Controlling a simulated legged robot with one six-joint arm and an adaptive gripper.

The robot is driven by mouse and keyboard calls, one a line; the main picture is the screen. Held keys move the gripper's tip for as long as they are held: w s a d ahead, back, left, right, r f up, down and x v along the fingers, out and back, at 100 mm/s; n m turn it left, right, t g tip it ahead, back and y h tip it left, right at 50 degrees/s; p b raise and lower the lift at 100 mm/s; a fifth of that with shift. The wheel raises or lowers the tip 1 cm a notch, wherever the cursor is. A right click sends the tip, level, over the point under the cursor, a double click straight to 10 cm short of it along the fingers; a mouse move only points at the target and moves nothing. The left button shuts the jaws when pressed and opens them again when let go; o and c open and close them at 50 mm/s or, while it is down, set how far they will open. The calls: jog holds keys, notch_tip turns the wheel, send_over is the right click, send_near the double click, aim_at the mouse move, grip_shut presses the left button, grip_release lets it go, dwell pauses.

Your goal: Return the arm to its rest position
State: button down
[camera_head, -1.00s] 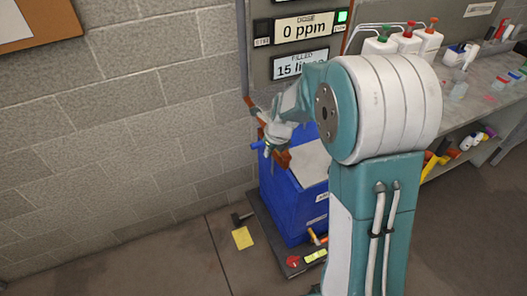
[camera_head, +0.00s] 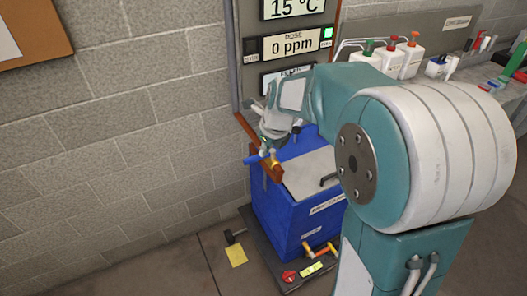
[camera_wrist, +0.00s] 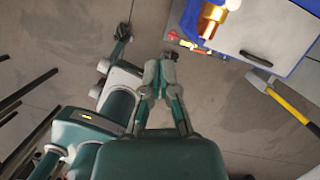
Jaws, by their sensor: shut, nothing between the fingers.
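My arm rises at the right of the head view, its large white and teal joint near the camera. Its forearm reaches left, and my gripper (camera_head: 267,148) hangs in front of the wall panel, by the copper pipe and blue handle above the blue tank. In the wrist view my gripper (camera_wrist: 160,62) has its fingertips together with nothing between them. It points over the bare floor, beside the blue tank in that picture. My own legs show at the left of the wrist view.
The blue tank (camera_head: 283,219) with a grey lid (camera_head: 312,173) stands on a dark base by the block wall. The panel's dose display (camera_head: 292,43) reads 0 ppm. Bottles (camera_head: 411,58) stand on the bench at right. A yellow card (camera_head: 236,256) lies on the floor, which is clear at left.

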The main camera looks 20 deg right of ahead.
jog(key=s+r+n+t+h, duration=0.1)
jog(key=s+r+n, duration=0.3)
jog(key=s+n, duration=0.8)
jog(key=s+r+n+t, duration=0.1)
jog(key=s+r+n, duration=0.3)
jog(key=s+n, duration=0.7)
jog(key=n, duration=0.6)
jog(key=shift+s+d+n+t+h, duration=0.25)
jog(key=shift+s+n+t+h, duration=0.05)
jog(key=shift+s+t+h, duration=0.1)
jog(key=shift+d+r, duration=0.1)
jog(key=shift+d, duration=0.05)
